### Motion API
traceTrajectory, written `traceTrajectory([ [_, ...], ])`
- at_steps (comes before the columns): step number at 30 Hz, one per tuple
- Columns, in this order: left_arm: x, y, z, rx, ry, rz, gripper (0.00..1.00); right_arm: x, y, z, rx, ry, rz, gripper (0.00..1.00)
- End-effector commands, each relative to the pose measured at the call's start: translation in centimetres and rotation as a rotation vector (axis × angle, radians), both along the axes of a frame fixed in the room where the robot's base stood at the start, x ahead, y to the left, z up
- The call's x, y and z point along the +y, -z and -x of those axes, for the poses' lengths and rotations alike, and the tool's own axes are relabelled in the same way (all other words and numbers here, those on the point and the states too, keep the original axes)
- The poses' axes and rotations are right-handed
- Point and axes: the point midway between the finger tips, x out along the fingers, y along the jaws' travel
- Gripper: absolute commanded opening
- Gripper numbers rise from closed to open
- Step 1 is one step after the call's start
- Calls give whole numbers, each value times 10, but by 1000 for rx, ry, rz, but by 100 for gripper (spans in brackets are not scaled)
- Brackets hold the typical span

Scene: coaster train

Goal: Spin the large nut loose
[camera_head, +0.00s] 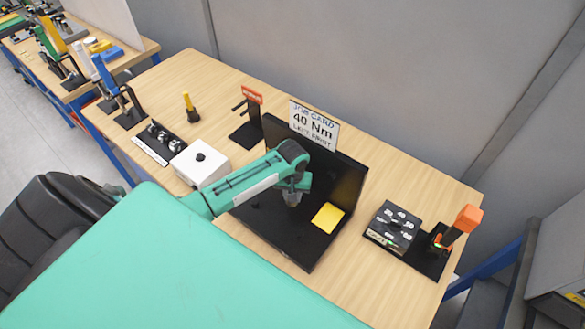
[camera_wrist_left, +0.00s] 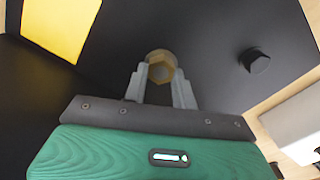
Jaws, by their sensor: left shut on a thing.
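A brass-coloured hex nut (camera_wrist_left: 161,65) sits on the black fixture panel in the left wrist view. My left gripper (camera_wrist_left: 160,76) is shut on it, with one pale finger on each side. In the head view my left gripper (camera_head: 293,198) reaches in front of the upright black panel (camera_head: 345,180), and the nut is hidden there. A dark hex bolt head (camera_wrist_left: 255,62) stands on the panel to the right of the nut. A job card (camera_head: 313,126) above the panel reads 40 Nm and a partly legible line. My right gripper is not in view.
A yellow pad (camera_head: 327,216) lies on the fixture's black base. A white box (camera_head: 200,165) with a black knob stands to the left. A dial block (camera_head: 393,227) and an orange-handled tool (camera_head: 460,226) stand to the right. The table's back strip is mostly clear.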

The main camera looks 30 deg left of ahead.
Motion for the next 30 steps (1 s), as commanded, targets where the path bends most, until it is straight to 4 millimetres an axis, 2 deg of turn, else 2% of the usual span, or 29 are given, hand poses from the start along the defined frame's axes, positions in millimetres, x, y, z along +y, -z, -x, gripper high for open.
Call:
traceTrajectory([
  [18, 0, 3, 2, 6, -39, 1, 4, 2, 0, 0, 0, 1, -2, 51],
  [19, 0, 3, 2, 6, -39, 1, 33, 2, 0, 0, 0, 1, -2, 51],
  [21, 0, 2, 2, 5, -39, 0, 47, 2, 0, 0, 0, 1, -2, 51],
  [22, 0, 2, 2, 5, -39, 0, 49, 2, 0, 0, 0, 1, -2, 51],
  [30, 0, 1, 1, 2, -39, 0, 49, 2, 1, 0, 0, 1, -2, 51],
])
